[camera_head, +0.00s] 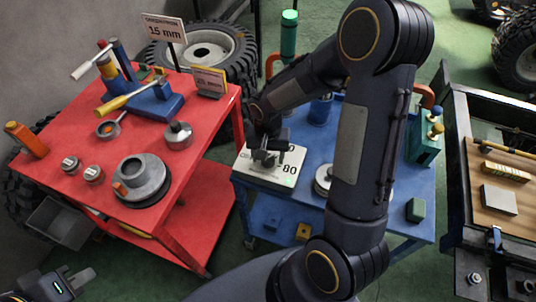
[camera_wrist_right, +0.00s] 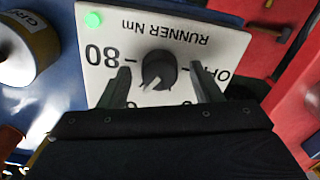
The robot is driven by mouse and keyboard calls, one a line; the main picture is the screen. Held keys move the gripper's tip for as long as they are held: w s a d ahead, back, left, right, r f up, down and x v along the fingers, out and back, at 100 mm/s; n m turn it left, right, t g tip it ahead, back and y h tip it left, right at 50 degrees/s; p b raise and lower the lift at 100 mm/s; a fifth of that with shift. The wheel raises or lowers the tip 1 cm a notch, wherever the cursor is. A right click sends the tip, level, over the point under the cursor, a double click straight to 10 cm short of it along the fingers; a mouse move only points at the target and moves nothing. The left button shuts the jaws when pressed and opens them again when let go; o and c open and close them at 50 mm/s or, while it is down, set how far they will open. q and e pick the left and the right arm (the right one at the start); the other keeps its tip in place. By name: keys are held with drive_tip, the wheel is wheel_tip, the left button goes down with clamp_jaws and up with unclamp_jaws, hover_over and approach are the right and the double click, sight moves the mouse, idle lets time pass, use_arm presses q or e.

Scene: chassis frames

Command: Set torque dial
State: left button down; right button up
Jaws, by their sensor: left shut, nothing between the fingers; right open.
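The torque dial is a dark round knob (camera_wrist_right: 158,68) on a white panel (camera_wrist_right: 215,45), which also shows in the head view (camera_head: 250,176). The panel reads "RUNNER Nm", "80" and part of "OFF", upside down in the wrist view. A pale pointer on the knob points down and slightly left there, toward a label hidden by my gripper. A green light (camera_wrist_right: 93,19) is lit at the panel corner. My right gripper (camera_wrist_right: 160,70) is open, with a finger on either side of the knob; contact is unclear. My left gripper (camera_head: 78,280) is shut and empty at lower left.
The panel sits on a blue cart (camera_head: 262,206). A red cart (camera_head: 217,130) with tools, signs and a grey hub (camera_head: 150,172) stands at left. A wooden-topped bench (camera_head: 480,160) is at right. My right arm hides part of the blue cart.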

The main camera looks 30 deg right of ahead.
drive_tip(key=shift+f, duration=0.1)
drive_tip(key=c, duration=1)
